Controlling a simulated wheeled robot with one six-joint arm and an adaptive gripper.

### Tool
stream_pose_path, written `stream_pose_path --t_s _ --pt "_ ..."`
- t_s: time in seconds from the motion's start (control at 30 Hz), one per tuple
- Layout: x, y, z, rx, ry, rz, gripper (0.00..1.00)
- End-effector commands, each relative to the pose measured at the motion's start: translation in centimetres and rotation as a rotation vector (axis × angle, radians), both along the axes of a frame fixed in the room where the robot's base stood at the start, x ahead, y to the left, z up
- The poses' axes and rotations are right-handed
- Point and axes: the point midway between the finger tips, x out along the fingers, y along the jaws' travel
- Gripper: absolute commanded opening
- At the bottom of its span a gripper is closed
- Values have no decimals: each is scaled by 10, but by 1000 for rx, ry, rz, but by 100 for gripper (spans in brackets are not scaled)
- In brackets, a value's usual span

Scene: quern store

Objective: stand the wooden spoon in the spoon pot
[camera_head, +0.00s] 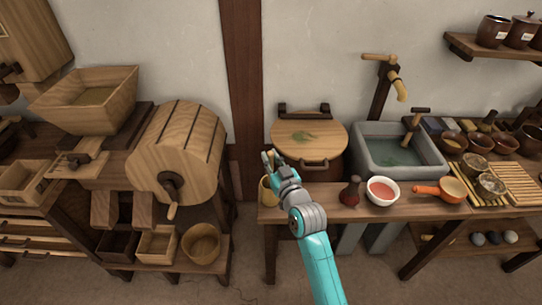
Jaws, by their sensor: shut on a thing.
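My gripper (269,160) is at the front left end of the right-hand bench, and its arm reaches in from below. It is shut on a thin, pale tan piece that looks like the wooden spoon (267,157). Most of the spoon is hidden by the gripper or too small to make out. A yellowish pot (265,192), which looks like the spoon pot, stands at the bench's left end, just below the gripper in the picture. The gripper and wrist partly cover it. I cannot tell whether the spoon's lower end is inside the pot.
A round wooden lid (309,147) with a green leaf lies behind the gripper. A wooden drum (178,150) stands left, across a gap.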

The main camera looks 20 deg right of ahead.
Motion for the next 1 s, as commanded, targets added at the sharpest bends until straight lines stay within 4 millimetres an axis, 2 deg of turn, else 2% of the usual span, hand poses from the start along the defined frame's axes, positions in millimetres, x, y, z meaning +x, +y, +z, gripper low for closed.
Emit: stream_pose_path --t_s 0.27,0.3,0.4,0.77,0.87,1.0 --pt "0 0 0 0 0 0 0" --pt "0 0 0 0 0 0 26" --pt "0 0 0 0 0 0 48" --pt "-3 0 0 0 0 0 48" --pt "-11 -1 -1 0 0 0 48" --pt "-34 -3 -1 0 1 0 48"
